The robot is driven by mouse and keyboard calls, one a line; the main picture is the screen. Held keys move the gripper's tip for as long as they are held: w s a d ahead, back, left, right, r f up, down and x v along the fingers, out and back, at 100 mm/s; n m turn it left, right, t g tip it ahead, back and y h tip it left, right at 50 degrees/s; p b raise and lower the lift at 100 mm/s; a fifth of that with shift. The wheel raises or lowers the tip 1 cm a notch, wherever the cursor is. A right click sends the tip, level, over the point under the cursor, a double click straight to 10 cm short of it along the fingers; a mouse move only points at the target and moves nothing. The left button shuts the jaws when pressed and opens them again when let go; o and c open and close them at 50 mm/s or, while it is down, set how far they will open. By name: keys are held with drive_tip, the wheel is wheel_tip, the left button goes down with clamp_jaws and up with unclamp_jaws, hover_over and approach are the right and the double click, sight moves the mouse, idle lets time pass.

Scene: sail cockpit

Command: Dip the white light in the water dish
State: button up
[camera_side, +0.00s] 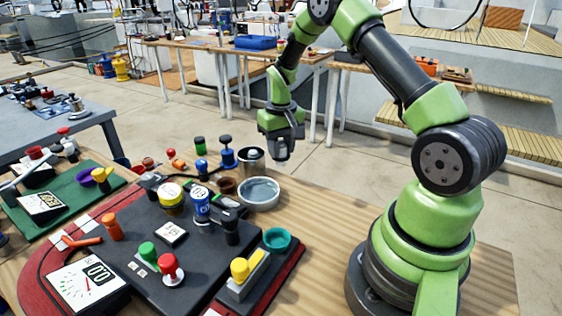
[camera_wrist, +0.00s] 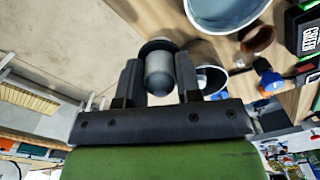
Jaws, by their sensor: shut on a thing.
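My gripper (camera_side: 283,150) hangs in the air, pointing down, above and to the right of the water dish in the side view. In the wrist view my gripper (camera_wrist: 158,78) is shut on a pale grey-white, round-ended cylinder with a dark collar, which appears to be the white light (camera_wrist: 158,72). Its lower tip shows small under the jaws in the side view. The water dish (camera_side: 258,206) is a round grey bowl with pale bluish water, on the wooden table. It also shows at the top of the wrist view (camera_wrist: 226,29), apart from the light.
A dark metal cup (camera_side: 251,168) stands just behind the dish, and a small brown cup (camera_side: 228,186) stands to its left. A blue-topped knob (camera_side: 201,205) and a black panel (camera_side: 165,245) with several controls lie further left. A teal cup (camera_side: 277,241) is in front.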

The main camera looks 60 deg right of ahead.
drive_tip(key=r, duration=0.2)
drive_tip(key=a+r, duration=0.1)
drive_tip(key=r, duration=0.1)
drive_tip(key=shift+w+a, duration=0.15)
drive_tip(key=a, duration=0.8)
drive_tip(key=shift+w+d+f, duration=0.1)
drive_tip(key=shift+d+f, duration=0.05)
drive_tip(key=shift+f, duration=1.9)
drive_tip(key=shift+w+d+f, duration=0.1)
drive_tip(key=shift+d+f, duration=0.05)
drive_tip(key=shift+f, duration=1.9)
wheel_tip(320, 180, up, 9)
